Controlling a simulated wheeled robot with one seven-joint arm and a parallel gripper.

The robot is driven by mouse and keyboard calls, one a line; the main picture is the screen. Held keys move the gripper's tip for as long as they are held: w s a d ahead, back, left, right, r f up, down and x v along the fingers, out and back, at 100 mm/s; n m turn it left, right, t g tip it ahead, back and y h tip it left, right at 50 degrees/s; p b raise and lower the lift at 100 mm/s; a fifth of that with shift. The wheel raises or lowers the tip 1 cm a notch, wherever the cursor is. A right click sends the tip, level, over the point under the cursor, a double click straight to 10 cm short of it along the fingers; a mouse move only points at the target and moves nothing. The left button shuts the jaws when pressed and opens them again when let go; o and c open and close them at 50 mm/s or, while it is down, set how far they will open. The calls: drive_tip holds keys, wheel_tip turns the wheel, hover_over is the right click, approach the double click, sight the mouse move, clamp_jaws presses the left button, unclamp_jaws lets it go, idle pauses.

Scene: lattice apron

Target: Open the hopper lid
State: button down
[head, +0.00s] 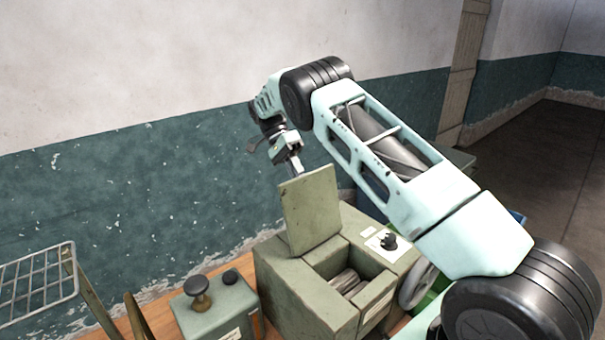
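The hopper lid (311,209) is a flat olive-green panel. It stands raised, close to upright, at the back edge of the hopper box (300,293). The hopper's opening shows in front of the lid, with grey rollers (347,282) inside. My gripper (295,170) is behind the top edge of the lid, pointing down toward it. The lid hides the fingertips in part, so I cannot tell whether they touch it or whether they are open or shut.
A black knob (388,241) and a grey handwheel (416,286) are on the hopper's right side. A smaller green box with a brown plunger knob (199,291) stands at left. A wire rack (38,285) is at far left. A wall (130,200) runs behind.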

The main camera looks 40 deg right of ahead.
drive_tip(key=shift+w+a+f, duration=0.25)
drive_tip(key=shift+w+f, duration=0.15)
drive_tip(key=shift+f, duration=0.2)
drive_tip(key=c, duration=1.5)
unclamp_jaws()
drive_tip(key=shift+w+f, duration=0.1)
drive_tip(key=shift+w, duration=0.25)
drive_tip(key=shift+s+d+r, duration=0.1)
drive_tip(key=shift+r, duration=0.1)
